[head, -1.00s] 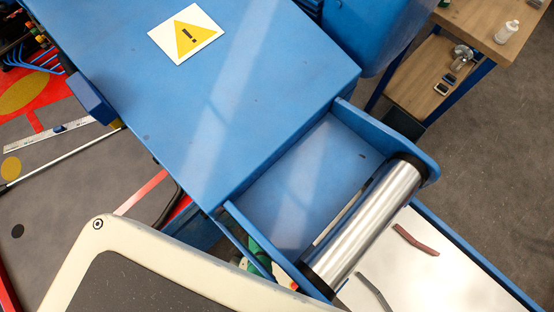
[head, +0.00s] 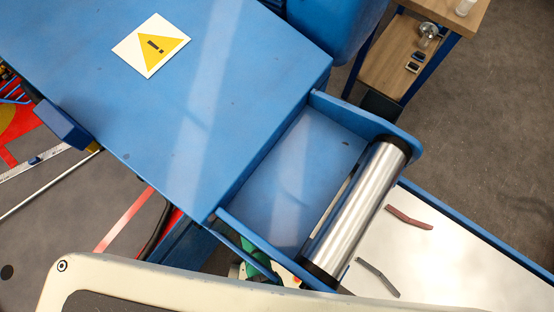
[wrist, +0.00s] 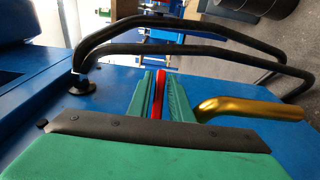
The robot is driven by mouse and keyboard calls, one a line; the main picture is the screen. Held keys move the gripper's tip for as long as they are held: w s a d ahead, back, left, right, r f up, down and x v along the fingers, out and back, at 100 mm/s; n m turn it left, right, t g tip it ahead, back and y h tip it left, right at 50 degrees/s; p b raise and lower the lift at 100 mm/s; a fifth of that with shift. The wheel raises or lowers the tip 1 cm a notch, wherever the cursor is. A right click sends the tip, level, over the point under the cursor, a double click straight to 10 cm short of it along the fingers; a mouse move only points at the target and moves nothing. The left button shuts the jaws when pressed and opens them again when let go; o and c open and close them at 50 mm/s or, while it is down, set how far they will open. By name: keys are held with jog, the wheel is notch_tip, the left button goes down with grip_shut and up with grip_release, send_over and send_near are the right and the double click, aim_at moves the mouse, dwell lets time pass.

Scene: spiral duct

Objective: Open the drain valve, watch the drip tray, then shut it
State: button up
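In the wrist view a thin red bar (wrist: 158,94), perhaps the valve's lever, stands between the two green fingers of my gripper (wrist: 159,84). The fingers lie close along both sides of it; I cannot tell whether they press on it. A gold-coloured bent pipe (wrist: 248,107) sticks out just right of the fingers. In the head view only a bit of green (head: 262,262) shows below the blue frame, and the red bar is hidden. I cannot make out a drip tray for certain.
Black curved tubes (wrist: 190,48) arch beyond my fingers over a blue surface. In the head view a blue housing (head: 190,95) with a warning sign (head: 151,45) stands beside a steel roller (head: 357,210) and a white bed (head: 455,255) with two strips. A wooden bench (head: 400,70) is at top right.

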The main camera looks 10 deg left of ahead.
jog(key=v, duration=1)
jog(key=shift+s, duration=0.4)
jog(key=shift+a, duration=0.1)
jog(key=shift+c, duration=0.4)
